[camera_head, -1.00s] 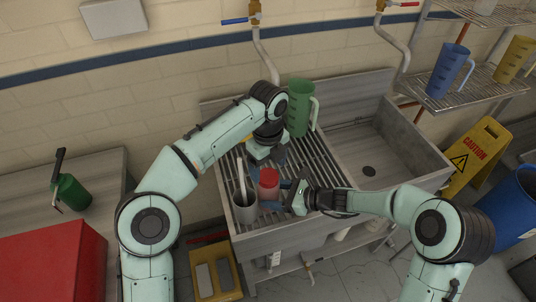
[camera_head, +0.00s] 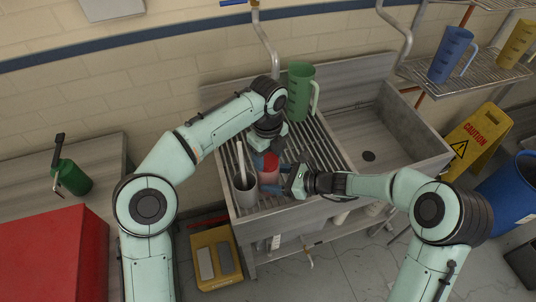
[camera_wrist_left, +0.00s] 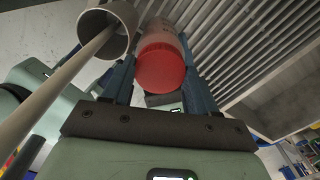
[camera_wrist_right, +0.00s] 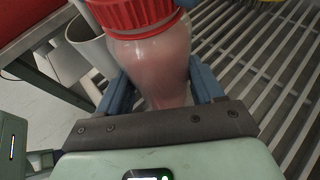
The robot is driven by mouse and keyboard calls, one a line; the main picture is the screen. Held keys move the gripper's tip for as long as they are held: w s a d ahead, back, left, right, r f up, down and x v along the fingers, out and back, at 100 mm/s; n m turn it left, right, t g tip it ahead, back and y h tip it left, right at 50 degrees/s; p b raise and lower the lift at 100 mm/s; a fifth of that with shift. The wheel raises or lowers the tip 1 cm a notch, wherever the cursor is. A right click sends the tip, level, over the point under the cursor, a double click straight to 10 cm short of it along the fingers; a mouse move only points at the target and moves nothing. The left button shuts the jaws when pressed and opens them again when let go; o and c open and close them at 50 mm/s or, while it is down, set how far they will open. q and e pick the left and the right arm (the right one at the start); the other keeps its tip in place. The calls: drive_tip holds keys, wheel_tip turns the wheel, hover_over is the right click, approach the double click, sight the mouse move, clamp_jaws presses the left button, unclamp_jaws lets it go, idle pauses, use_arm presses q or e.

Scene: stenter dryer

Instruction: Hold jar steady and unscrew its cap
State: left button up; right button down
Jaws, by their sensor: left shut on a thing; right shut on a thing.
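The jar (camera_head: 269,179) stands on the ribbed drainboard of the sink, with a red cap (camera_head: 271,161) on top. In the right wrist view its clear, pinkish body (camera_wrist_right: 155,62) sits between the blue fingers of my right gripper (camera_wrist_right: 160,92), which is shut on it below the cap (camera_wrist_right: 135,14). My left gripper (camera_head: 265,157) comes from behind and above. In the left wrist view its blue fingers lie on both sides of the red cap (camera_wrist_left: 161,66), and it is shut on the cap. Whether the cap is loose cannot be seen.
A grey cup (camera_head: 245,190) with a long rod in it stands close to the left of the jar. A green jug (camera_head: 299,92) stands behind on the drainboard (camera_head: 322,160). The sink basin (camera_head: 368,156) at the right is empty. A yellow caution sign (camera_head: 478,142) stands further right.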

use_arm(q)
drive_tip(key=n, duration=0.5)
drive_tip(key=shift+n, duration=0.4)
drive_tip(key=n, duration=0.4)
drive_tip(key=o, duration=1.2)
drive_tip(key=shift+c, duration=0.2)
